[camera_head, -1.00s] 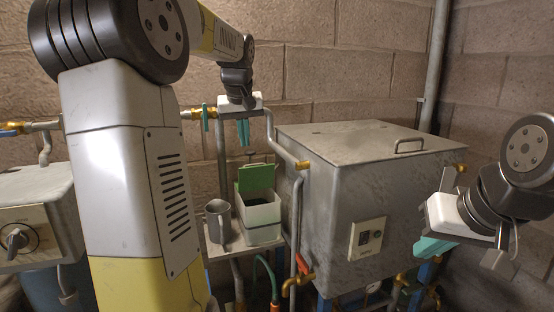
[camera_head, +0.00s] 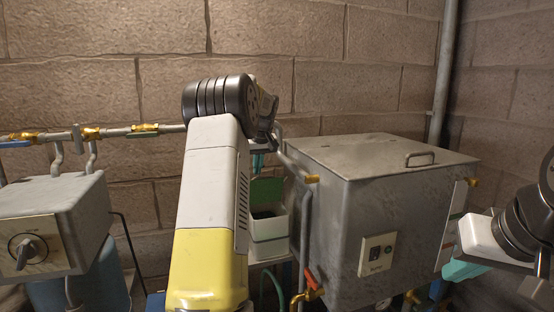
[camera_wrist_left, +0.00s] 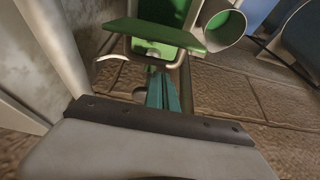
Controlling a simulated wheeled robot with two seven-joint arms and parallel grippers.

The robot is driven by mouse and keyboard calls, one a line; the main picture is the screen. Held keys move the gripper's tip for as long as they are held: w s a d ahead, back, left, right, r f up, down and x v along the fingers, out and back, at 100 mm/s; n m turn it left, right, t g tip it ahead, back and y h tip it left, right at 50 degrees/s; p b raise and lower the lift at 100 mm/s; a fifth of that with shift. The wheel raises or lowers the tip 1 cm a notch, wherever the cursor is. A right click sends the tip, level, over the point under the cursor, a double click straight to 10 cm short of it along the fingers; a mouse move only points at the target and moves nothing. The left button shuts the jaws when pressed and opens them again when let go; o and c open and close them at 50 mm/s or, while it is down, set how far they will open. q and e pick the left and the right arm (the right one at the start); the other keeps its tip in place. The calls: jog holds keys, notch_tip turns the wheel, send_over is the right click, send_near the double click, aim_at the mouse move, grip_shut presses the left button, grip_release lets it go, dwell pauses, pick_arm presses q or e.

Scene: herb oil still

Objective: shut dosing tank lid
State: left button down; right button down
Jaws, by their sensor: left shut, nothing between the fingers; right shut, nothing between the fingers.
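The dosing tank (camera_head: 268,229) is a small white box beside the big steel tank. Its green lid (camera_head: 266,190) stands raised at the back, and the opening shows dark. My arm hides part of the tank's left side. My left gripper (camera_head: 259,160) is shut and empty, just above the raised lid in the head view; I cannot tell if it touches. In the left wrist view, its teal fingers (camera_wrist_left: 162,92) point towards the green lid (camera_wrist_left: 155,34), with a pale bent rod between. My right gripper (camera_head: 462,271) is shut and empty, in front of the steel tank's right side.
The steel tank (camera_head: 340,245) with a handled top stands close right of the dosing tank. A pipe (camera_head: 304,225) runs between them. A grey control box (camera_head: 45,225) is at left. A cup (camera_wrist_left: 224,28) shows in the left wrist view.

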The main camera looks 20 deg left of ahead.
pick_arm(q)
jog(key=shift+x, duration=0.9)
